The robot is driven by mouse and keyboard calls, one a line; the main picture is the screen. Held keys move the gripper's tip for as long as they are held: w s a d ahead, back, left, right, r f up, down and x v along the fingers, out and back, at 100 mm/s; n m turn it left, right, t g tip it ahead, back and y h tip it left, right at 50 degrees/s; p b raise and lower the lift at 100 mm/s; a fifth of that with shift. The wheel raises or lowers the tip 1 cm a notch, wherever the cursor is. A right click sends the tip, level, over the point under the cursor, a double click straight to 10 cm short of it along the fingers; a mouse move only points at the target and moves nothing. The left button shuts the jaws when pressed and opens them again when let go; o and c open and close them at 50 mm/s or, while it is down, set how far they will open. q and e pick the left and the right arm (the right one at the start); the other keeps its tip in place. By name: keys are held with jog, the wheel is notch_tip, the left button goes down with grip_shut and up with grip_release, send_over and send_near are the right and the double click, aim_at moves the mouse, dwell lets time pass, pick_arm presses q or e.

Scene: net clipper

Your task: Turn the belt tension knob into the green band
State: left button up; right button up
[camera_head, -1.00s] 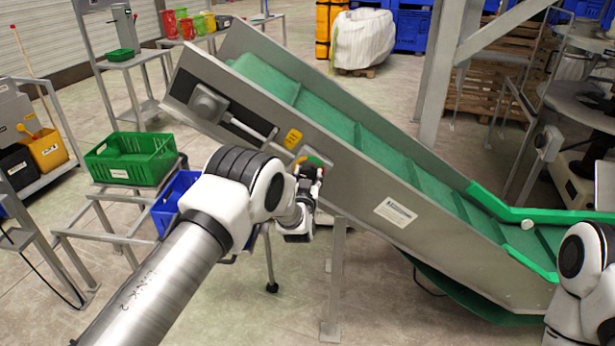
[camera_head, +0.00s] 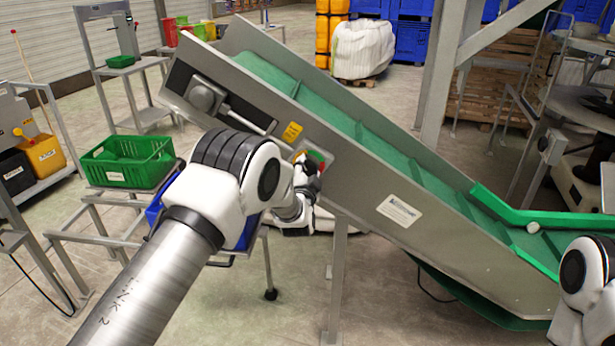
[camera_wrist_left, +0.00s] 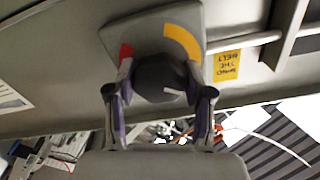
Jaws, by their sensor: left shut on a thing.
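The belt tension knob (camera_wrist_left: 160,80) is dark and round, with a white pointer line on its face, in the left wrist view. It sits on a grey dial plate (camera_wrist_left: 142,38) on the conveyor's side. A yellow band (camera_wrist_left: 183,42) and a red patch (camera_wrist_left: 126,52) show beside the knob; no green shows in this view. In the head view a green band (camera_head: 318,157) shows at the dial's upper right. My left gripper (camera_wrist_left: 160,74) is shut on the knob, one finger on each side. My right gripper is out of view.
The sloping conveyor (camera_head: 345,185) with its green belt fills the middle. A yellow label (camera_wrist_left: 226,65) is beside the dial. A green crate (camera_head: 128,160) stands on a metal frame at left, with a blue bin (camera_head: 156,212) near my left arm. Part of my right arm is at lower right.

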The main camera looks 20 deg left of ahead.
pick_arm(q)
jog(key=m+b, duration=0.2)
jog(key=m, duration=0.3)
jog(key=shift+m, duration=0.3)
jog(key=m, duration=0.5)
jog(key=shift+r+m+b, duration=0.1)
jog(key=shift+m+b, duration=0.3)
jog(key=o, duration=1.2)
jog(key=shift+w, duration=0.1)
jog(key=shift+c, duration=0.2)
jog(key=s+d, duration=0.2)
jog(key=s, duration=0.9)
jog(key=shift+s, duration=0.4)
